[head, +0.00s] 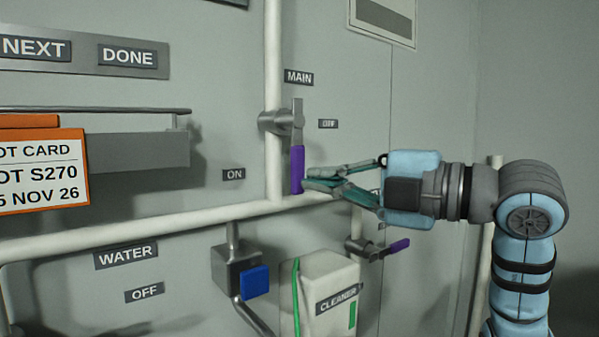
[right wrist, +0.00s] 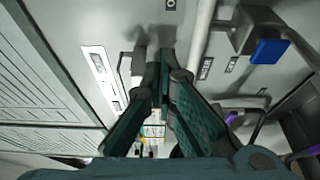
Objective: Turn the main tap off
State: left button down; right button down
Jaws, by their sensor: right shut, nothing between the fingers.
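The main tap's lever hangs straight down along the white pipe, with a grey upper part and a purple grip (head: 297,170). The MAIN label (head: 299,78) is above it, the OFF label (head: 328,124) to its right and the ON label (head: 233,174) lower left. My right gripper (head: 309,181) is shut and empty. Its fingertips are at the right side of the purple grip; I cannot tell whether they touch it. In the right wrist view the closed fingers (right wrist: 164,68) fill the middle and hide much of what lies ahead. My left gripper is not in view.
A horizontal white pipe (head: 130,233) runs below the lever. Under it are a blue-knobbed box (head: 254,281), a CLEANER container (head: 320,275) and a second purple-handled tap (head: 397,247). A shelf (head: 135,152) with an orange-edged card (head: 40,170) is at left.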

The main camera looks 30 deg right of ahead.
aim_at(295, 171)
jog(key=p+x, duration=0.4)
jog(key=x, duration=0.6)
jog(key=d, duration=0.4)
jog(key=shift+s+d, duration=0.1)
jog(key=shift+d, duration=0.3)
jog(key=shift+f, duration=0.1)
